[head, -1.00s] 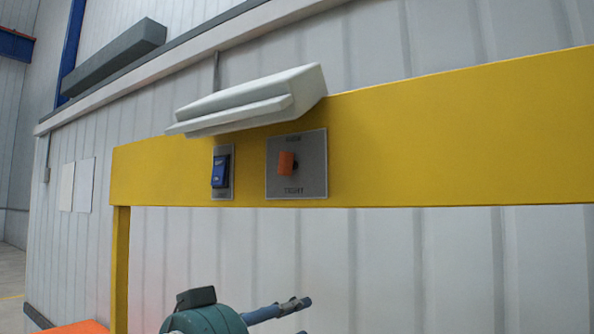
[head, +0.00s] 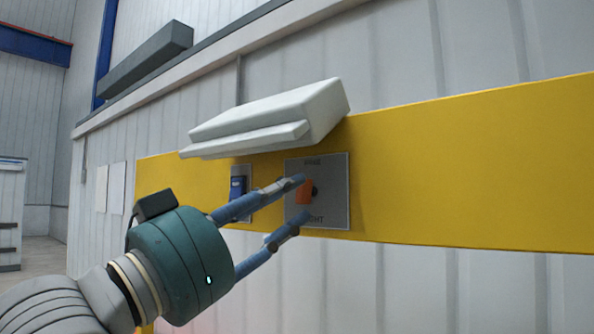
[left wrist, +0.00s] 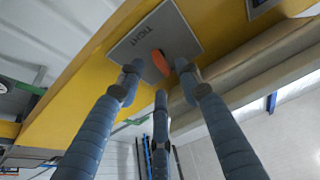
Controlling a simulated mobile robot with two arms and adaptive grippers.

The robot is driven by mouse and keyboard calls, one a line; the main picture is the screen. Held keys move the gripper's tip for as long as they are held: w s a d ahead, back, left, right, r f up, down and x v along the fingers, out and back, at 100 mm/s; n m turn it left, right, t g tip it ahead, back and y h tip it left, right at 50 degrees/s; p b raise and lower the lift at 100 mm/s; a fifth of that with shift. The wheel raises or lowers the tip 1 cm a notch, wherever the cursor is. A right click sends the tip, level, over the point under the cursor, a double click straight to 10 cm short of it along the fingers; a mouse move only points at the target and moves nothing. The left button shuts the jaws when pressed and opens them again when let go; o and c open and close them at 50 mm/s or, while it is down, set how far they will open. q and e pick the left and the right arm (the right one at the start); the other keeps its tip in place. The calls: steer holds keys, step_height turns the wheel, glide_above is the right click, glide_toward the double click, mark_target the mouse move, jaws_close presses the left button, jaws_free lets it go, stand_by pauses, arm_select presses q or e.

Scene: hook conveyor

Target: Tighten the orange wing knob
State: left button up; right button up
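The orange wing knob (head: 304,191) sits on a grey plate (head: 335,205) fixed to the yellow beam. The plate has lettering above and below the knob; the left wrist view reads "TIGHT" on it. My left gripper (head: 300,198) is open, its blue fingers reaching toward the knob from the left, one tip near its top and one below it. In the left wrist view the knob (left wrist: 161,63) shows between and beyond the spread fingertips. I cannot tell whether any finger touches it. My right gripper is not in view.
A blue switch (head: 238,187) on a small plate is left of the knob plate, partly behind my finger. A white box-like cover (head: 270,118) juts out just above both plates. The yellow beam (head: 470,175) runs clear to the right.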

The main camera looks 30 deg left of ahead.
mark_target(301, 192)
arm_select(q)
steer(key=shift+p+x, duration=0.4)
steer(key=shift+x, duration=1.15)
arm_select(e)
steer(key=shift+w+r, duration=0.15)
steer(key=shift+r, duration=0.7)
arm_select(q)
steer(key=shift+c, duration=0.3)
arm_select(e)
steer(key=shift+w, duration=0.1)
arm_select(q)
jaws_close()
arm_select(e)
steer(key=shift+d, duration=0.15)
